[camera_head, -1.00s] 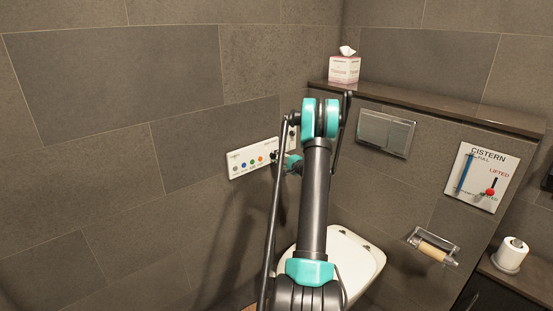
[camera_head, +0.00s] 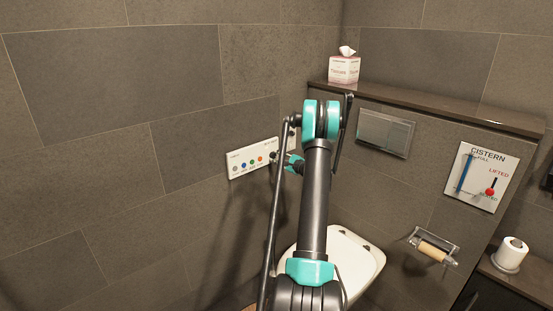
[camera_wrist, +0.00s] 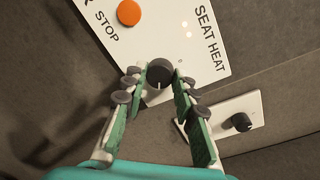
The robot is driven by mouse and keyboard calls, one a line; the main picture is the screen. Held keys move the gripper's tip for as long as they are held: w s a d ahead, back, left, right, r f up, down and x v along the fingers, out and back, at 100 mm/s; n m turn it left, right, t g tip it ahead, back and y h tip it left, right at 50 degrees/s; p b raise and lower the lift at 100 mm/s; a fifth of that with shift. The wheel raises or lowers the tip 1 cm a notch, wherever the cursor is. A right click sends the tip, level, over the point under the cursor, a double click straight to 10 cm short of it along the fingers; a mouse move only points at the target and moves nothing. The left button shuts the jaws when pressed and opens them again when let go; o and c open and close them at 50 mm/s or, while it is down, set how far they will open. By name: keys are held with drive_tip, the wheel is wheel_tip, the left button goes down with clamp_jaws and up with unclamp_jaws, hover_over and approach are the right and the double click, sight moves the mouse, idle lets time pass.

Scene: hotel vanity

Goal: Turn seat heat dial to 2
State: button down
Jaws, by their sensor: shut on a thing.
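The seat heat dial (camera_wrist: 159,72) is a round black knob on a white wall panel (camera_wrist: 205,58), under the words SEAT HEAT in the wrist view. A pale line on the knob points toward the bottom of the picture. Two small pale marks sit beside the lettering; the dial's numbers are too small to read surely. My gripper (camera_wrist: 156,79) is shut on the dial, one green finger on each side. In the head view the panel (camera_head: 238,169) is on the left wall, and my gripper (camera_head: 276,157) reaches its right end, where the dial is hidden.
An orange button (camera_wrist: 129,12) marked STOP is on the same panel. A second black knob (camera_wrist: 237,122) on a smaller white plate sits close to the right finger. The toilet (camera_head: 352,262) is below my arm. A cistern panel (camera_head: 480,178) and paper holder (camera_head: 433,249) are to the right.

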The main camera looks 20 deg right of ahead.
drive_tip(key=shift+d, duration=0.1)
idle(0.3)
drive_tip(key=c, duration=1.2)
unclamp_jaws()
drive_tip(key=v, duration=1.2)
